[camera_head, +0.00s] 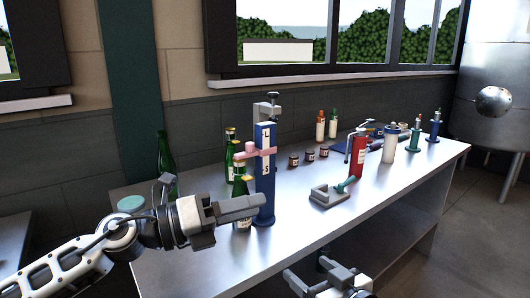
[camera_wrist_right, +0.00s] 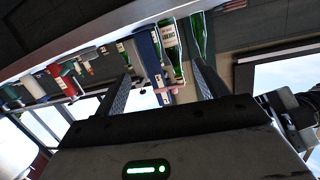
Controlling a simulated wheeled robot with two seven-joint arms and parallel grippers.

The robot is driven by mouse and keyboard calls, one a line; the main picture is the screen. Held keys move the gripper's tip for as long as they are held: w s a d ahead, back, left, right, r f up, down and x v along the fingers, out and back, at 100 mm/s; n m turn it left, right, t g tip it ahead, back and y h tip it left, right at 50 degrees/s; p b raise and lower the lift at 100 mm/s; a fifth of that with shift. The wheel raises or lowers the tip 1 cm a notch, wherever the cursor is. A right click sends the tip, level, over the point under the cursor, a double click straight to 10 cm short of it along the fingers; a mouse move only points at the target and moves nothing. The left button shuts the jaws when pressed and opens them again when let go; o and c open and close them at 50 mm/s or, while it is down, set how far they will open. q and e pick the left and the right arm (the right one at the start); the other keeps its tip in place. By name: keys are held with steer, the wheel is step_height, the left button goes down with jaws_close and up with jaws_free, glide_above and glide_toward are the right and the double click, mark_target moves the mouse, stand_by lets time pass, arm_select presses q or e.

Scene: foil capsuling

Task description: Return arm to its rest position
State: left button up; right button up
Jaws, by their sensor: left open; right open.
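The blue foil capsuling machine (camera_head: 265,180) with a pink handle and grey top stands upright at the bench's left part. Green bottles (camera_head: 229,150) stand just left of it, partly behind my left gripper. My left gripper (camera_head: 248,207) comes in from the left, in front of the bottles, its fingertips near the machine's lower body; I cannot tell whether they touch. It is open, with nothing clearly held. My right gripper (camera_head: 318,279) is low at the bottom edge, before the bench front. In the right wrist view its fingers (camera_wrist_right: 163,85) are apart and empty, with the machine (camera_wrist_right: 148,50) beyond.
The metal bench (camera_head: 300,235) also bears a grey tool with a green handle (camera_head: 332,192), a red cylinder (camera_head: 358,157), a white canister (camera_head: 389,144) and small dark jars (camera_head: 309,158). A dark green bottle (camera_head: 166,160) stands at the back left. The bench's front middle is bare.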

arm_select(q)
steer(key=s+a+f+n+t+y, duration=0.35)
steer(key=f+n, duration=0.45)
steer(key=n, duration=0.3)
steer(key=s+a+f+n+t+y, duration=0.25)
steer(key=f+n+y, duration=0.25)
steer(key=f+n, duration=0.45)
steer(key=s+a+f+n+t+y, duration=0.2)
steer(key=s+f+n+y, duration=0.2)
steer(key=f+n, duration=0.55)
steer(key=s+a+f+n+g+y, duration=0.1)
steer(key=s+a+f+n+g, duration=0.2)
steer(key=s+f+n, duration=0.4)
steer(key=s+g, duration=0.1)
steer(key=s, duration=0.2)
steer(key=shift+s+f+y, duration=0.15)
steer(key=shift+f+y, duration=0.1)
steer(key=shift+y, duration=0.1)
arm_select(e)
steer(key=s+d+f+m+g+h, duration=0.1)
steer(key=s+d+f+h, duration=0.1)
steer(key=s+f, duration=0.7)
steer(key=s+d+f+m+g+h, duration=0.1)
steer(key=s+d+f+g+h, duration=0.1)
steer(key=s+f, duration=0.7)
steer(key=s+d, duration=0.1)
steer(key=s, duration=0.3)
steer(key=shift+f, duration=0.1)
